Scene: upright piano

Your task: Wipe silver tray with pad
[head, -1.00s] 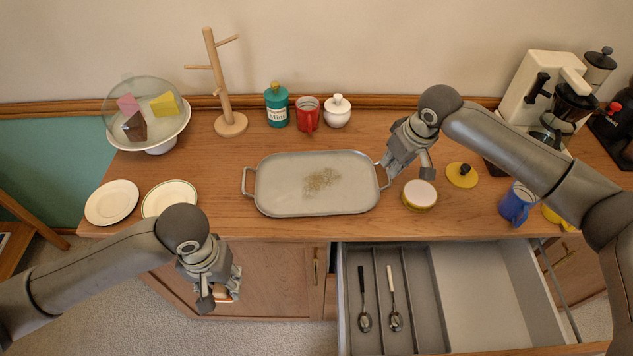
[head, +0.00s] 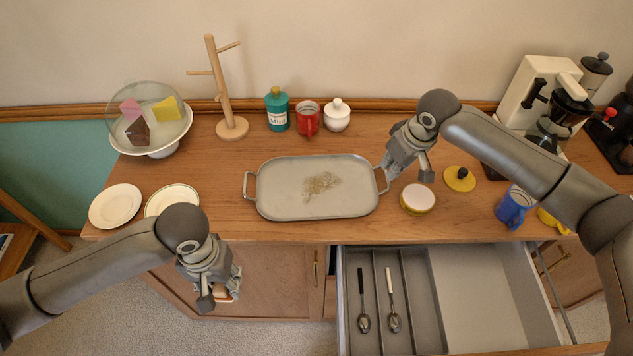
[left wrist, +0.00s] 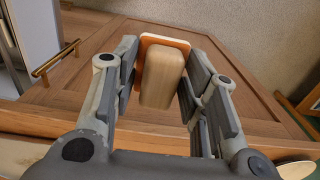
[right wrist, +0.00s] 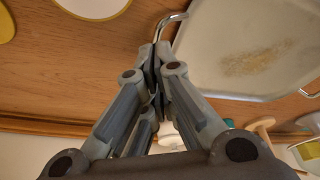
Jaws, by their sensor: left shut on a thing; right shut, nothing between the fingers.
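The silver tray (head: 275,200) lies flat on the wooden counter in the head view, a handle at each end. A brownish grainy smear (head: 322,185) marks its middle; the tray also shows in the right wrist view (right wrist: 210,60). My left gripper (head: 224,288) is shut on the pad (left wrist: 163,76), low in front of the counter, left of the tray. The pad has a pale wooden handle and an orange-and-white base. My right gripper (right wrist: 154,55) is shut and empty beside the tray's right handle (right wrist: 165,24); I cannot tell whether they touch.
A yellow round tin (head: 418,198), its lid (head: 459,179) and a blue mug (head: 514,206) stand right of the tray. Two plates (head: 115,206) lie left. A red mug (head: 308,118) stands behind. An open drawer (head: 480,290) with two spoons juts out in front.

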